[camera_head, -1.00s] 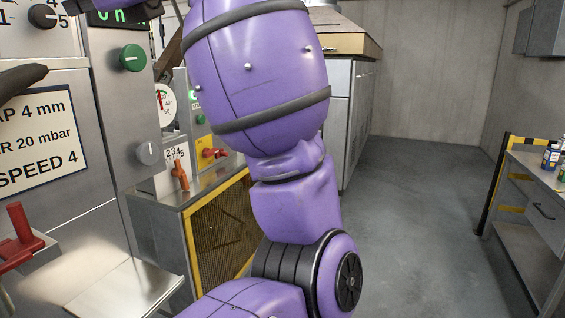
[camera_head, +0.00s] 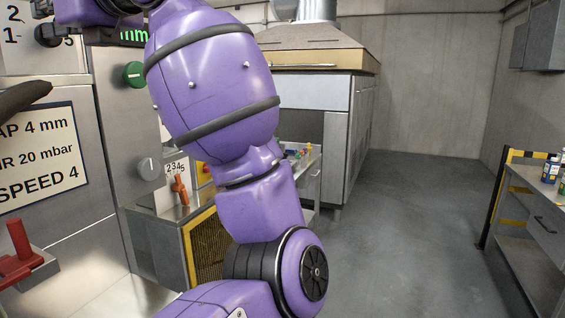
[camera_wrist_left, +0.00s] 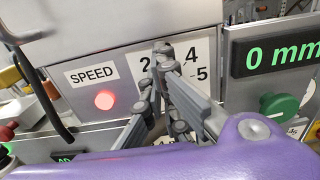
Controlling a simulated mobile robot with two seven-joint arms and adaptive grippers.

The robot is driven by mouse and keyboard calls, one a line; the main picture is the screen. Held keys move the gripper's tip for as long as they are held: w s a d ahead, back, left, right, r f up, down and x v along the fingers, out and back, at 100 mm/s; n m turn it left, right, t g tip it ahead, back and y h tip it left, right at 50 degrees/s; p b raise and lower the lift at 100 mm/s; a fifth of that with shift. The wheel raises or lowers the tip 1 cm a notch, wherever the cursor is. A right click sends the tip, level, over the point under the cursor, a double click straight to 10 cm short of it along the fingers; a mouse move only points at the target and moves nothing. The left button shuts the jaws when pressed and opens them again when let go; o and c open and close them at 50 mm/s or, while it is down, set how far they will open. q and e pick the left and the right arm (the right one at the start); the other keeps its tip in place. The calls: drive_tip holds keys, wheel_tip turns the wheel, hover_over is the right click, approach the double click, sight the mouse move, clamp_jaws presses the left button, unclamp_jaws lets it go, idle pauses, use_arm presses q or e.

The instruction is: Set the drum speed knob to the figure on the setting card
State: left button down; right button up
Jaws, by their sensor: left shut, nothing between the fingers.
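The setting card (camera_head: 40,158) hangs at the left of the head view, its left edge cut off; its last line reads SPEED 4. Above it is the dark drum speed knob (camera_head: 48,34), with 2, 1 and 5 visible on its dial; its pointing is unclear. The wrist view shows the SPEED label (camera_wrist_left: 91,75) and the dial plate (camera_wrist_left: 205,53) with 2, 4 and 5. My left gripper (camera_wrist_left: 163,55) is shut and empty in front of this plate, covering the knob there. Whether it touches the knob is unclear. My right gripper is not in view.
A green knob (camera_head: 134,75), a grey knob (camera_head: 150,169) and an orange-handled selector (camera_head: 180,189) lie to the right of the card. A red handle (camera_head: 20,243) stands below it. A red lamp (camera_wrist_left: 104,99) glows under SPEED. Open floor (camera_head: 400,220) lies at right.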

use_arm(q)
drive_tip(key=shift+a, duration=0.1)
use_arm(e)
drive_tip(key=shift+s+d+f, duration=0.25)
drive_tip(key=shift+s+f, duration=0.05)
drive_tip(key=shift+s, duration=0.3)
use_arm(q)
drive_tip(key=shift+w+f, duration=0.1)
drive_tip(key=shift+f, duration=0.15)
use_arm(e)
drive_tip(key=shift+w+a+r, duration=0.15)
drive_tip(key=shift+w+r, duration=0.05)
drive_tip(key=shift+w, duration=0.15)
use_arm(q)
drive_tip(key=shift+w+r, duration=0.1)
drive_tip(key=shift+w+d+f+p, duration=0.1)
drive_tip(key=shift+w+d+p, duration=0.05)
drive_tip(key=shift+w+p, duration=0.35)
drive_tip(key=shift+w+d+f+p, duration=0.1)
drive_tip(key=shift+w+p, duration=0.15)
drive_tip(key=shift+w, duration=0.35)
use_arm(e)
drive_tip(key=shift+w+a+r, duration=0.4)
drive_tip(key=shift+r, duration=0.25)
use_arm(q)
drive_tip(key=shift+w+f, duration=0.1)
drive_tip(key=shift+w, duration=0.1)
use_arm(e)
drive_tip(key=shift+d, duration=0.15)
